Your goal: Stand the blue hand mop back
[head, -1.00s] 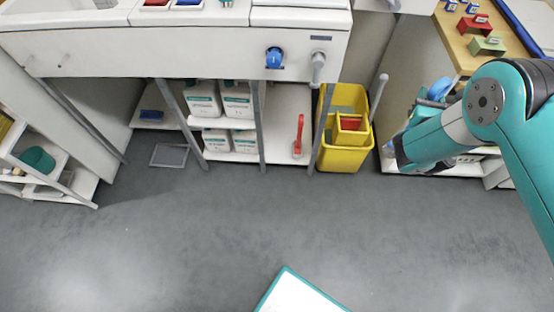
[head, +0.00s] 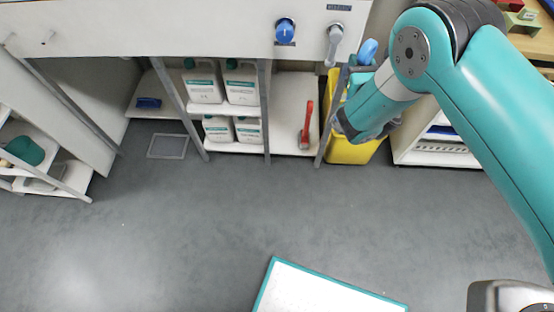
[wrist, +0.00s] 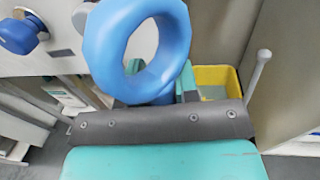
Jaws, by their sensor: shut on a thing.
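The blue hand mop (head: 367,52) shows in the head view as a rounded blue end above my wrist, with the rest hidden by my arm. In the wrist view, a thick blue ring (wrist: 96,45) of it stands up large before the camera, with a blue part below it. My gripper (wrist: 165,95) is shut on the mop; its fingertips are mostly hidden behind the ring and the grey edge. In the head view, my wrist is in front of the yellow bucket (head: 352,152), beside a grey leg of the white bench.
A red tool (head: 306,125) stands on the lower white shelf (head: 283,140), left of my wrist. White jugs (head: 203,88) stand further left. A blue knob (head: 285,30) and a grey lever (head: 334,45) stick out from the bench front. The grey floor (head: 180,230) is largely clear.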

